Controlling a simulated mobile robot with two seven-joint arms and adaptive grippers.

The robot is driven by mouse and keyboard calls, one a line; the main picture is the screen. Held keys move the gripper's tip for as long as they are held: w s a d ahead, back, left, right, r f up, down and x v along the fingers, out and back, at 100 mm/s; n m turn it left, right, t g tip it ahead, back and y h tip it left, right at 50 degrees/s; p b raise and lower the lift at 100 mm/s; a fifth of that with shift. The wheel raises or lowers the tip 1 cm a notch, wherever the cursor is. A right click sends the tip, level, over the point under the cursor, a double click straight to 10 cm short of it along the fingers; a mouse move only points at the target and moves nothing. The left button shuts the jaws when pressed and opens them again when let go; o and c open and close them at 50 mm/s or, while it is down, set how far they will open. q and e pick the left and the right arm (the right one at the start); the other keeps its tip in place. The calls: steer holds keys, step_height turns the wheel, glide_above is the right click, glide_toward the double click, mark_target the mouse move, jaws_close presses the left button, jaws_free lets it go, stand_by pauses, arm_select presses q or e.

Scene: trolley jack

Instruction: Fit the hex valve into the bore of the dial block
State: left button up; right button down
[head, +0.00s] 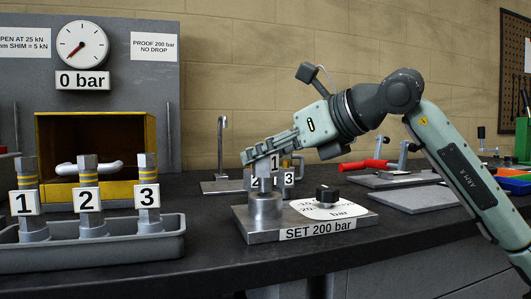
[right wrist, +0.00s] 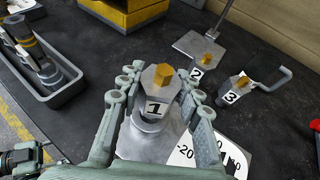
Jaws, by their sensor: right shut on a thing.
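My right gripper (head: 268,150) is shut on a grey hex valve labelled 1 (head: 274,162). In the right wrist view the valve (right wrist: 156,105) stands between the fingers (right wrist: 152,95), with a brass hex tip on top. The dial block (head: 335,222) has a metal cylinder (head: 265,208) at its left. The valve is upright right over this cylinder. The gripper and label hide the bore, so I cannot tell how deep the valve sits. Hex valves 2 (right wrist: 203,62) and 3 (right wrist: 238,88) stand behind it.
A grey tray (head: 100,254) at the left holds several banded hex parts numbered 1 to 3. A yellow-framed box (head: 96,128) and pressure gauge (head: 81,42) reading 0 bar stand behind. A black knob (head: 327,194) rises from the block. A red-handled clamp (head: 365,165) is at the right.

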mark_target(276, 168)
steer(key=shift+f+b, duration=1.3)
steer(key=shift+f, duration=0.3)
steer(key=c, duration=1)
jaws_free()
steer(key=shift+o, duration=0.2)
steer(key=shift+f, duration=0.1)
steer(key=v, duration=1.2)
